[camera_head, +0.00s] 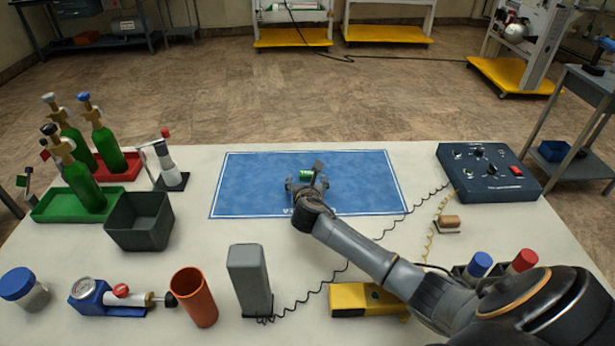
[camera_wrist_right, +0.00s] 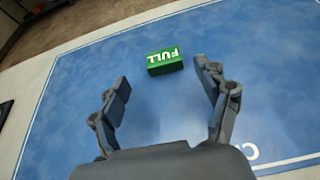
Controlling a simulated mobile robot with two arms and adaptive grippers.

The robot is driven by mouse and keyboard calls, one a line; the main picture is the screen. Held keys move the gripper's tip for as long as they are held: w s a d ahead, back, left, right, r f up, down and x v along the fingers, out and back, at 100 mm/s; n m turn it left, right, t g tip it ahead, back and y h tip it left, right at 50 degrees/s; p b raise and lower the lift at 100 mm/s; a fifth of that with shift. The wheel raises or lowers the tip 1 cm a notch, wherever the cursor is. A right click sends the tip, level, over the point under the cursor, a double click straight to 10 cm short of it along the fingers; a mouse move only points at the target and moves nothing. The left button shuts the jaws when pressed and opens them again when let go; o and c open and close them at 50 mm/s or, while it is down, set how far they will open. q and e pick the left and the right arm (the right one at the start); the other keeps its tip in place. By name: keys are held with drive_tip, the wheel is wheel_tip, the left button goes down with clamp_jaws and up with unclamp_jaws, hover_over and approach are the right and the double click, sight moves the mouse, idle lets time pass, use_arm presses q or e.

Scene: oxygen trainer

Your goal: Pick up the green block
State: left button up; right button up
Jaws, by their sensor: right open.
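The green block (camera_head: 305,175) lies on the blue mat (camera_head: 250,185) in the head view, partly hidden behind my right gripper (camera_head: 306,184). In the right wrist view the green block (camera_wrist_right: 164,61) shows white "FULL" lettering. My right gripper (camera_wrist_right: 163,90) is open and empty. The block sits just beyond the fingertips, between their lines, nearer the right finger, with blue mat around it. My left gripper is not in view.
Green cylinders (camera_head: 103,139) stand in trays at the left beside a dark bin (camera_head: 140,222). A grey box (camera_head: 249,281), orange cup (camera_head: 194,297) and yellow block (camera_head: 365,299) are at the front. A control panel (camera_head: 489,173) is at the right. The mat is otherwise clear.

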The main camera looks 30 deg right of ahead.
sight(308, 174)
drive_tip(key=shift+x, duration=2.7)
drive_tip(key=shift+s+d+f, duration=0.1)
drive_tip(key=shift+s, duration=0.05)
drive_tip(key=c, duration=1)
